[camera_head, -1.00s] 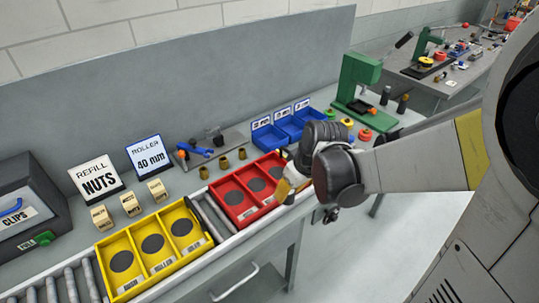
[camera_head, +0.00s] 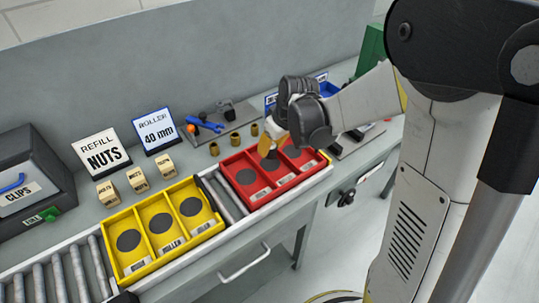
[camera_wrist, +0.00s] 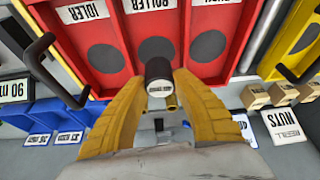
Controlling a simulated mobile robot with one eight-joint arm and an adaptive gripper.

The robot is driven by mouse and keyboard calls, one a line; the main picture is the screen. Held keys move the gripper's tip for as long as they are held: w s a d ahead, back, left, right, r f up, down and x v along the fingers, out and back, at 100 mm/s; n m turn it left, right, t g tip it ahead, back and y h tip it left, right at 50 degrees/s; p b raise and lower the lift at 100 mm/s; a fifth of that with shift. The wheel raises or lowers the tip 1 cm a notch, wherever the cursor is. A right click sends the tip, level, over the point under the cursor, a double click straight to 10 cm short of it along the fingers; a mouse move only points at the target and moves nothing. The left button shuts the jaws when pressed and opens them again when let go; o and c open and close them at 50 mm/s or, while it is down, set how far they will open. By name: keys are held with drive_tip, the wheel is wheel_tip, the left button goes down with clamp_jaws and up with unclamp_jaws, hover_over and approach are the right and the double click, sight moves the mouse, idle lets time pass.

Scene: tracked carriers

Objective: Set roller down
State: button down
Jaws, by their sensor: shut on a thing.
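The roller (camera_wrist: 158,70) is a short dark cylinder with a pale labelled end. My gripper (camera_wrist: 158,84) has yellow fingers shut on it from both sides. In the head view my gripper (camera_head: 270,146) is over that middle compartment, and the red carrier (camera_head: 232,160) sits on the roller track. Whether the roller touches the carrier floor I cannot tell. Each red compartment has a dark round pad.
A yellow three-compartment carrier (camera_head: 108,240) stands left of the red one, its pads bare. Behind are wooden blocks (camera_head: 137,180), brass cylinders (camera_head: 235,141), and signs reading REFILL NUTS (camera_head: 101,150) and ROLLER 40 mm (camera_head: 156,130). Blue bins (camera_wrist: 42,118) show in the wrist view.

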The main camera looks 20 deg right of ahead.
sight(271, 154)
drive_tip(key=shift+f+b, duration=0.7)
drive_tip(key=shift+f, duration=1.15)
drive_tip(key=shift+f, duration=0.15)
drive_tip(key=c, duration=1.1)
unclamp_jaws()
drive_tip(key=shift+d+r, duration=0.1)
drive_tip(key=shift+r, duration=0.4)
drive_tip(key=p+v, duration=0.4)
drive_tip(key=v, duration=0.7)
drive_tip(key=s+r+m+t, duration=0.1)
drive_tip(key=s+r, duration=0.1)
drive_tip(key=s, duration=0.3)
drive_tip(key=s+a+r+m+t+h, duration=0.1)
drive_tip(key=s+r+m, duration=0.1)
drive_tip(key=s, duration=0.4)
drive_tip(key=s+r+m+t, duration=0.1)
drive_tip(key=s+r, duration=0.2)
drive_tip(key=s, duration=0.2)
drive_tip(key=shift+s+a+r+m+h, duration=0.25)
drive_tip(key=shift+a+r+m+h, duration=0.05)
drive_tip(key=shift+r, duration=0.1)
